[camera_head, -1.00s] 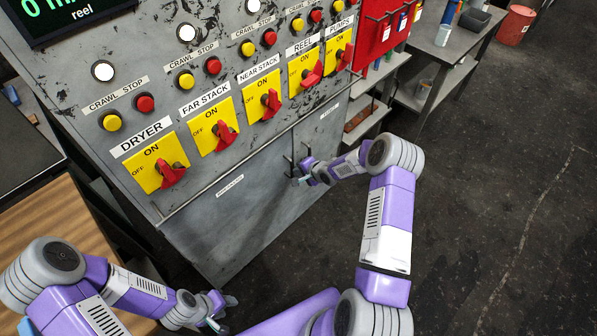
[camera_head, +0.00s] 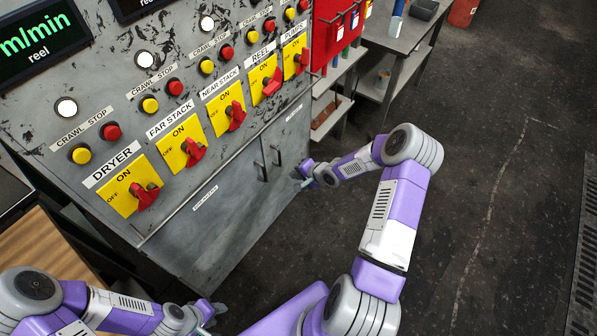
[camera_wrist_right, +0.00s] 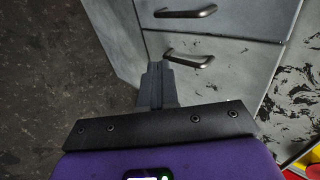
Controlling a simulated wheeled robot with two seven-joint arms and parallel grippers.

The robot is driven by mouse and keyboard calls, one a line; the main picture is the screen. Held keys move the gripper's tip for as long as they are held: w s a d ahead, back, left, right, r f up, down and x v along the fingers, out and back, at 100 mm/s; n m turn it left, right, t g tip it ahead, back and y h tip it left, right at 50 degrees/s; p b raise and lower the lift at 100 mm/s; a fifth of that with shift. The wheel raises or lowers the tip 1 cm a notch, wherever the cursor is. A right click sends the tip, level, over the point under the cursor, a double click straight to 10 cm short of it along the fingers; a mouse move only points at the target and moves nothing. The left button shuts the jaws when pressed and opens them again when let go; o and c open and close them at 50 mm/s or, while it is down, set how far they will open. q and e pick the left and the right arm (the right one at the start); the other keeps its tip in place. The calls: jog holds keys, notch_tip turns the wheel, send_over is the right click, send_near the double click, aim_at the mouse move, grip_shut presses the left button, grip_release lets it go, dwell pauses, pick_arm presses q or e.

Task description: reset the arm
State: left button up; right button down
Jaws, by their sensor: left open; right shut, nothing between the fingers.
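My right arm reaches across the middle of the head view, its gripper (camera_head: 305,177) low in front of the grey control cabinet (camera_head: 225,215), near the cabinet's right end. In the right wrist view the right gripper (camera_wrist_right: 158,70) is shut, with nothing visible between its fingers. Two dark door handles (camera_wrist_right: 188,57) on the cabinet lie just beyond its fingertips; it appears apart from them. My left gripper (camera_head: 212,312) is at the bottom left of the head view, in front of the cabinet's lower part. It holds nothing I can see; its fingers are small and partly hidden.
The cabinet has yellow switch plates with red handles, such as DRYER (camera_head: 128,187), and crawl and stop buttons. A wooden surface (camera_head: 35,245) is at left. A grey table (camera_head: 380,42) and red bin (camera_head: 464,12) are at the top. The dark floor at right is open.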

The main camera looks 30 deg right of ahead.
jog(key=shift+s+d+r, duration=0.15)
jog(key=shift+s+r, duration=0.05)
jog(key=shift+s, duration=0.05)
jog(key=s+a+f+n+g+y, duration=0.1)
jog(key=s+a+f+n+g, duration=0.2)
jog(key=a, duration=0.6)
jog(key=s+a+f+n+y, duration=0.15)
jog(key=s+a, duration=0.25)
jog(key=a, duration=0.5)
jog(key=s+a+n+g, duration=0.2)
jog(key=s+a+n, duration=0.1)
jog(key=s, duration=0.5)
jog(key=s+a+f+n+g+h, duration=0.1)
jog(key=s+a+n+g, duration=0.2)
jog(key=s, duration=0.5)
jog(key=shift+s+a+f+n, duration=0.3)
jog(key=shift+a+n, duration=0.25)
jog(key=shift+a, duration=0.45)
